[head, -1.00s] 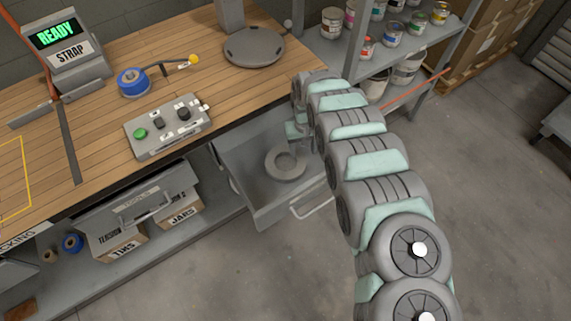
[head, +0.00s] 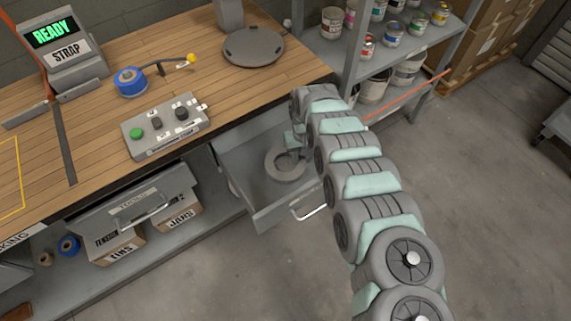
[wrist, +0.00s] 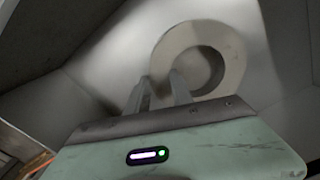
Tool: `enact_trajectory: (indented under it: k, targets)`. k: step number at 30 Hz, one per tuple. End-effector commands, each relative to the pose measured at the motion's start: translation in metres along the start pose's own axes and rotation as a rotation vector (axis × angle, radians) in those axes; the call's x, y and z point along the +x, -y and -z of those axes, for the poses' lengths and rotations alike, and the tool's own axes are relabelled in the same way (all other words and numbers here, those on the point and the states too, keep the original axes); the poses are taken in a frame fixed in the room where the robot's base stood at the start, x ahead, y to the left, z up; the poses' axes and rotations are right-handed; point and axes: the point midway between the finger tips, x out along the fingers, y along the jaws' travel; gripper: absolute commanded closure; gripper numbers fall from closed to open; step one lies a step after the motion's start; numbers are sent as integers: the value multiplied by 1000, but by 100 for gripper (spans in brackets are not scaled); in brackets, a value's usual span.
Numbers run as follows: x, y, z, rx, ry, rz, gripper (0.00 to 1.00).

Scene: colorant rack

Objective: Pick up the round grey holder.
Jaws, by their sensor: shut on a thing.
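The round grey holder (head: 271,172) is a thick ring with an open middle, inside the pulled-out grey drawer (head: 262,215) under the bench. It also shows in the wrist view (wrist: 232,45), near the drawer's walls. My gripper (head: 294,151) reaches down into the drawer at the holder's far right side. In the wrist view, its two fingers (wrist: 162,88) are shut on the near left part of the ring's rim. The arm hides part of the drawer's right side. I cannot tell whether the holder is clear of the drawer floor.
The bench top (head: 95,120) overhangs the drawer's back. A control box (head: 165,128) sits near the bench's front edge. A shelf with paint cans (head: 390,34) stands to the right. The drawer's handle (head: 311,213) juts out in front. Open floor lies in front.

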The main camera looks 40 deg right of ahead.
Motion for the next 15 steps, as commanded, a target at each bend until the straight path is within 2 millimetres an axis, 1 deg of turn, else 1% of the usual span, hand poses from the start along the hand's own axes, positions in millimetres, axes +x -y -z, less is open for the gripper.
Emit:
enact_trajectory:
  k: [1,6,8,15]
  targets:
    - [0,0,0,0,0,0,82]
    - [0,0,0,0,0,0,96]
    - [0,0,0,0,0,0,100]
    - [0,0,0,0,0,0,100]
